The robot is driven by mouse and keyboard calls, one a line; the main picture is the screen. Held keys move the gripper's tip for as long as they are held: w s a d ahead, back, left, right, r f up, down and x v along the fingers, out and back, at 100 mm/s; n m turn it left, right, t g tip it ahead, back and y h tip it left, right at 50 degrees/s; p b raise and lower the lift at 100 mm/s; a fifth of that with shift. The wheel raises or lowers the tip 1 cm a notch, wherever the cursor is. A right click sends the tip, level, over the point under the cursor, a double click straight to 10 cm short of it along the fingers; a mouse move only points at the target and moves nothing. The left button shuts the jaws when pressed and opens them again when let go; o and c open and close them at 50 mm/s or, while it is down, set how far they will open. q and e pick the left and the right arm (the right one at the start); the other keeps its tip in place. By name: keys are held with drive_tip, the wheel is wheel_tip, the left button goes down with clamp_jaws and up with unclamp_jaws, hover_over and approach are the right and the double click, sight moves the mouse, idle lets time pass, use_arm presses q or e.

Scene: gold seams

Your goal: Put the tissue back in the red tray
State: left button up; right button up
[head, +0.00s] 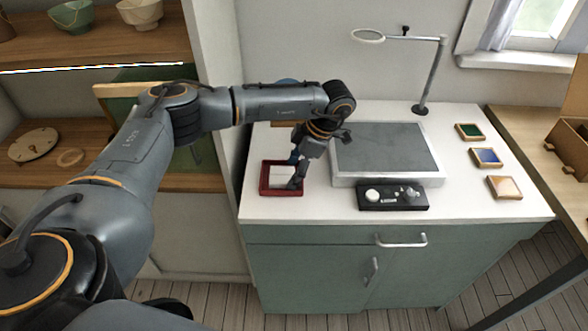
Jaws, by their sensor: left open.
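The red tray (265,188) is a small square tray on the left part of the white worktop. A white tissue (279,177) lies inside the tray, partly hidden by my gripper. My left gripper (294,174) points down over the right side of the tray, open, with its fingers at or just above the tissue. I cannot tell whether the fingers touch the tissue. My right gripper is out of view.
A grey-topped white slab (387,150) and a black control box (392,197) with knobs stand right of the tray. A lamp (421,108) stands behind. Green, blue and peach square tiles (487,157) lie at the right. The front strip of worktop is clear.

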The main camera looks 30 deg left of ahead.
use_arm(q)
drive_tip(key=b+v, duration=0.1)
drive_tip(key=v, duration=1.1)
drive_tip(key=shift+f, duration=0.1)
